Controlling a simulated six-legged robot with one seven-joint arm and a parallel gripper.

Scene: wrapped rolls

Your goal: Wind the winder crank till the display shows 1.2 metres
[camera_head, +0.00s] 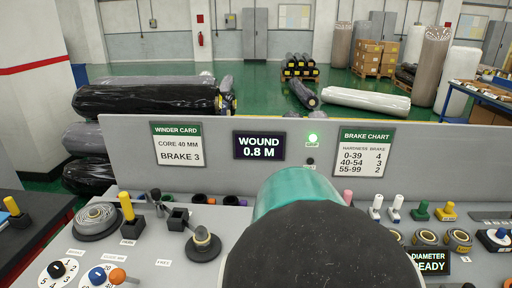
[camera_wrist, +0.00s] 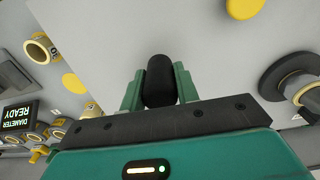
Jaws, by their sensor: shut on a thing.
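The display (camera_head: 258,146) on the grey upright panel reads "WOUND 0.8 M". A green lamp (camera_head: 313,138) glows to its right. In the wrist view my gripper (camera_wrist: 158,84) is shut on a black rounded handle (camera_wrist: 160,77), with one green finger on each side of it. The handle looks like the winder crank's grip; the rest of the crank is hidden. In the head view my own arm covers the bench middle and hides the gripper and handle.
A winder card (camera_head: 178,145) reads "BRAKE 3", and a brake chart (camera_head: 363,150) hangs at the right. Dials, knobs and levers crowd the bench left of my arm. Coloured plungers and a "DIAMETER READY" display (camera_head: 430,262) stand to the right.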

